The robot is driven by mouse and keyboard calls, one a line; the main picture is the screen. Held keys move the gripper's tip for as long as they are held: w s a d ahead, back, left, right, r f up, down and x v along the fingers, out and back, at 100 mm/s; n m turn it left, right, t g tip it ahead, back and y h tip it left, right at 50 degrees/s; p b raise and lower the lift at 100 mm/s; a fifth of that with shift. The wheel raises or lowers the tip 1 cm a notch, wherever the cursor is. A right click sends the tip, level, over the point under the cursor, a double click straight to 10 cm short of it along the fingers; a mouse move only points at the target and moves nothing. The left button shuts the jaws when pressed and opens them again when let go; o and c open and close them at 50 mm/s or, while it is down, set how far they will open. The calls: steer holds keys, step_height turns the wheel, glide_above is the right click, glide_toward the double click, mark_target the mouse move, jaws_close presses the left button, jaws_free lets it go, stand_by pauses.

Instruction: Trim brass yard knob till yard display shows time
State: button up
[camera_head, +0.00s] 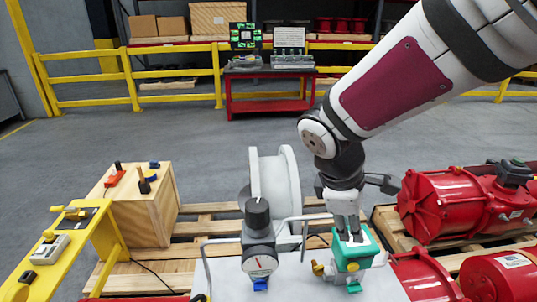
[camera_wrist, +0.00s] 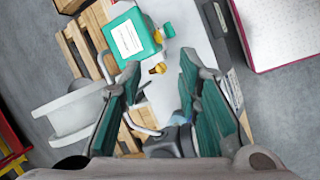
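A small brass knob (camera_head: 318,268) sticks out of the left side of a teal box (camera_head: 354,252) on the pale bench top. In the wrist view the brass knob (camera_wrist: 157,69) lies between the finger tips as seen, below the teal box (camera_wrist: 128,38) with its white label. My gripper (camera_head: 348,236) is just above the teal box in the head view. In the wrist view my gripper (camera_wrist: 160,62) has its fingers wide apart with nothing held; whether it touches the box cannot be told. No readable display showing time can be made out.
A grey regulator with a black knob and round gauge (camera_head: 260,264) stands left of the teal box, with bent pipes beside it. Red actuators (camera_head: 450,205) lie on the right pallet. A wooden crate (camera_head: 140,208) and yellow rail (camera_head: 62,262) with small devices are at left.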

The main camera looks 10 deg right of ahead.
mark_target(320, 267)
steer(key=w+a+f+n, duration=0.3)
steer(key=w+f+n, duration=0.15)
steer(key=f, duration=0.25)
steer(key=w+a+f+n, duration=0.3)
steer(key=w+f+n, duration=0.15)
steer(key=f, duration=0.25)
steer(key=shift+n, duration=0.3)
steer(key=x, duration=0.4)
steer(key=b+x, duration=0.1)
steer(key=x, duration=0.4)
steer(key=s+b+x, duration=0.1)
steer(key=x, duration=0.3)
steer(key=shift+d+f, duration=0.15)
steer(key=shift+d, duration=0.1)
jaws_close()
